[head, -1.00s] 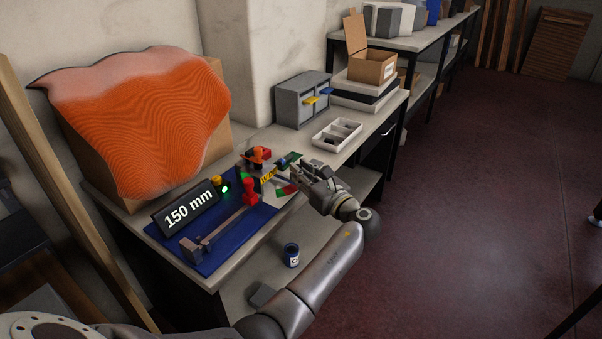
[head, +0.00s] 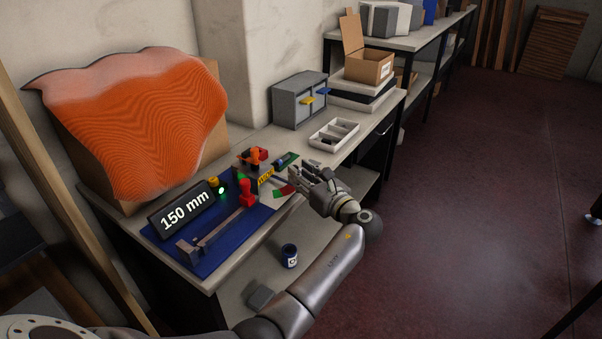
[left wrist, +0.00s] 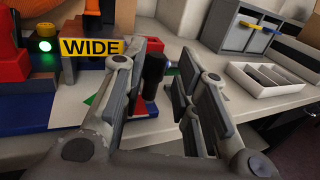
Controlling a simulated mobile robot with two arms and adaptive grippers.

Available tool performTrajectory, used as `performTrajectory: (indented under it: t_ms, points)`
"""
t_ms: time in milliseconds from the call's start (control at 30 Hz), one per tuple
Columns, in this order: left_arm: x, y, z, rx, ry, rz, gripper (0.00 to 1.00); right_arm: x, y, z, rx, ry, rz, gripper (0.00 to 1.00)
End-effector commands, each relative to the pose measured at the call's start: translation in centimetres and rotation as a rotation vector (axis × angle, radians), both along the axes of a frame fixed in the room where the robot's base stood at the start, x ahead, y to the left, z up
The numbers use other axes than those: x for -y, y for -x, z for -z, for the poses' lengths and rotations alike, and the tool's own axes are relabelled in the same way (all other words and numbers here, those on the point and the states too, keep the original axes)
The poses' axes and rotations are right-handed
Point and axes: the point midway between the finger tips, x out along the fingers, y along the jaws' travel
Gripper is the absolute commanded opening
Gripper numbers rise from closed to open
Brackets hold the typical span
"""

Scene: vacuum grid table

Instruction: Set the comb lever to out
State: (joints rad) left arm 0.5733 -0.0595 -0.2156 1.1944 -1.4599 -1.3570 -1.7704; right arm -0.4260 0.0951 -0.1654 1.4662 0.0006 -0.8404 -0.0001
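My left gripper (head: 297,178) is at the right end of the fixture on the bench. It is open in the left wrist view (left wrist: 155,85), with its fingers on both sides of a dark upright grip (left wrist: 153,76). The grip appears to be the comb lever's handle, and I cannot tell whether a finger touches it. A yellow WIDE label (head: 266,175) stands just left of the gripper and also shows in the left wrist view (left wrist: 91,47). A red and green patch (head: 284,190) lies under the fingertips. The lever's base is mostly hidden. My right gripper is not in view.
A blue mat (head: 205,262) holds a 150 mm sign (head: 185,212), a lit green lamp (head: 221,190) and a red post (head: 246,193). A white divided tray (head: 334,135) and grey drawer unit (head: 299,100) stand behind. A blue can (head: 289,256) sits below.

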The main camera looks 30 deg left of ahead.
Motion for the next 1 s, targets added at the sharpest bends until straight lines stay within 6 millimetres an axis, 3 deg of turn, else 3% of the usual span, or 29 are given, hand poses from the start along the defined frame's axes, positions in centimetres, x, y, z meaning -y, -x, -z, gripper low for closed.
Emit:
performTrajectory:
  t_ms: [200, 400, 1000]
  points:
    - [3.4, 1.5, 0.1, 0.000, 0.002, 0.004, 0.28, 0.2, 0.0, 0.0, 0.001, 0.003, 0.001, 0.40]
    - [5.7, 2.6, 0.0, 0.000, 0.001, 0.003, 0.28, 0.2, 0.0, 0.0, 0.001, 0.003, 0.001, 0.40]
    - [6.1, 2.9, 0.2, 0.001, 0.006, 0.004, 0.28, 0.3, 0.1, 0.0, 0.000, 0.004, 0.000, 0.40]
